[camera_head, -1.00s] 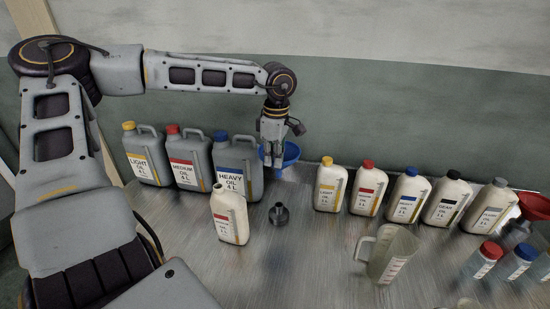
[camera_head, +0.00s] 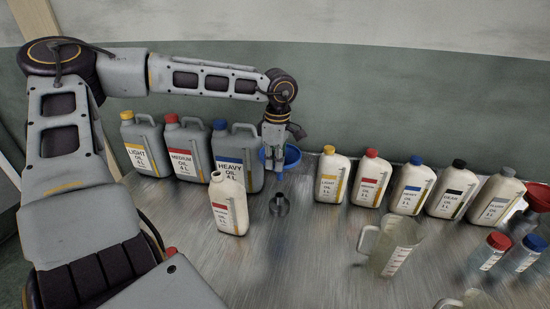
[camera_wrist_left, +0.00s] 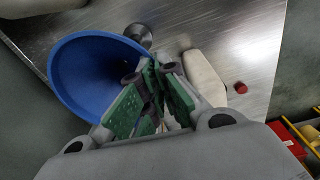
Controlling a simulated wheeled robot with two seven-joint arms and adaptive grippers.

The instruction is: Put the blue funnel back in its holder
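The blue funnel (camera_head: 291,155) is off the table, partly hidden behind my left gripper (camera_head: 274,168); its wide mouth faces the camera in the left wrist view (camera_wrist_left: 85,75). My left gripper's green-padded fingers (camera_wrist_left: 155,72) are shut on the funnel's rim. The dark grey round holder (camera_head: 279,206) stands empty on the table, below the funnel in the head view; it also shows in the left wrist view (camera_wrist_left: 138,36), just beyond the funnel's rim. The funnel and holder are apart. My right gripper is not in view.
An uncapped white bottle (camera_head: 229,208) stands left of the holder. Large grey oil cans (camera_head: 190,150) stand behind, left. Capped white bottles (camera_head: 413,190) line the right. A clear jug (camera_head: 390,246) stands front right, with a red funnel (camera_head: 537,195) at the far right.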

